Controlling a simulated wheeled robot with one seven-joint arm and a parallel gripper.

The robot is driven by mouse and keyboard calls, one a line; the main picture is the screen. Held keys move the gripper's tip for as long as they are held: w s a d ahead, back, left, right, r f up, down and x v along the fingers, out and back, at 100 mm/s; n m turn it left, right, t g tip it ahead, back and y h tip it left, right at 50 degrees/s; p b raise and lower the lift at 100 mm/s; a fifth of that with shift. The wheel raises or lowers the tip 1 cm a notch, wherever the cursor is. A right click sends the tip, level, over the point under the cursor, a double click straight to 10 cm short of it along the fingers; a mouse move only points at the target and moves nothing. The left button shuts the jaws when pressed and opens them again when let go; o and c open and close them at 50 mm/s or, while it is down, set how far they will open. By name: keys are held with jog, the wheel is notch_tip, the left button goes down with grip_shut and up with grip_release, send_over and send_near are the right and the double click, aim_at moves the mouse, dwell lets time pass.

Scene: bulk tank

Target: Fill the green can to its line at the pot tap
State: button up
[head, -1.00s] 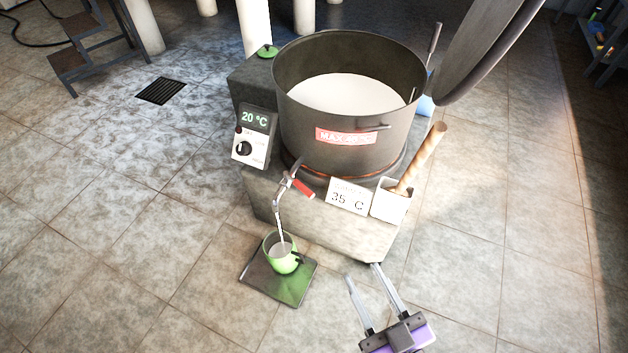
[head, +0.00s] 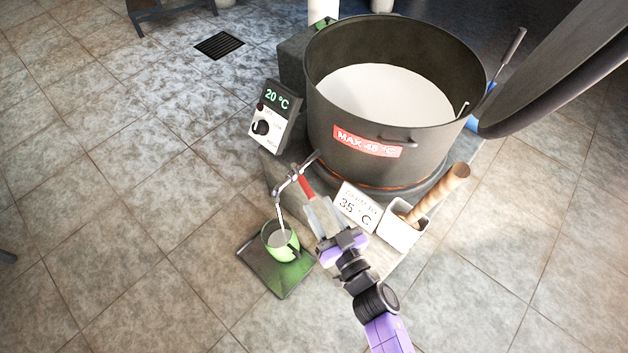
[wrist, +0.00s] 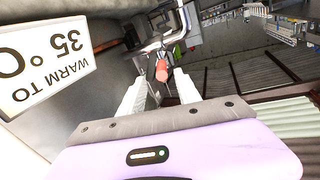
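The green can (head: 291,252) stands upright on a dark tray (head: 255,261) under the pot tap (head: 283,188). Pale contents show inside it; its line cannot be made out. A thin pale strip runs from the tap into the can; I cannot tell whether it is pipe or liquid. The tap's red handle (head: 306,186) slants down to the right. My gripper (head: 318,205) is open, its fingertips close to the handle. In the wrist view the handle (wrist: 162,71) shows end-on between and beyond the two separated fingers. Contact cannot be seen.
The large dark pot (head: 345,115) holds white liquid. A control box (head: 272,118) reads 20 °C. A sign (head: 357,206) reading 35 °C and a white holder (head: 401,233) with a wooden-handled tool stand just right of my gripper. Floor left of the tray is clear.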

aim_at(306, 185)
jog(key=shift+a+r, duration=0.1)
jog(key=shift+m, duration=0.3)
jog(key=b+x, duration=0.3)
jog(key=x, duration=0.4)
jog(key=shift+w+a, duration=0.2)
jog(key=shift+w, duration=0.1)
jog(key=shift+c, duration=0.4)
grip_shut()
dwell(0.5)
